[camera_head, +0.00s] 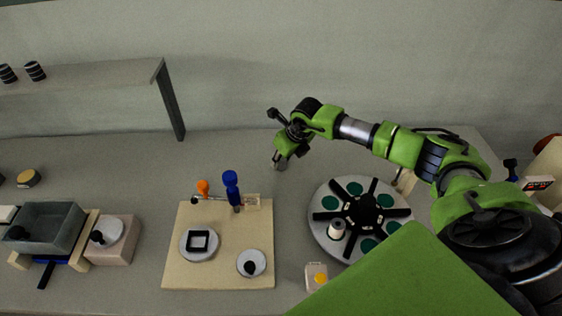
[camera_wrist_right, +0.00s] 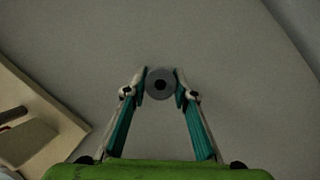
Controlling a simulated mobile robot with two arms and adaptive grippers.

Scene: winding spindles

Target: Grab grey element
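The grey element (camera_wrist_right: 160,84) is a small round grey piece with a dark centre hole in the right wrist view. It sits between the fingertips of my right gripper (camera_wrist_right: 160,86), which appear to touch it on both sides. In the head view my right gripper (camera_head: 281,163) points down over the back middle of the table. The grey piece is not clearly visible there, and I cannot tell whether it rests on the table. My left gripper is not in view.
A round grey plate with black arms and green discs (camera_head: 322,242) stands right of centre, bearing a pale spool (camera_head: 337,229). A beige board (camera_head: 220,272) with blue and orange parts is left of it. A grey bin (camera_head: 70,222) stands far left, below a shelf (camera_head: 110,73).

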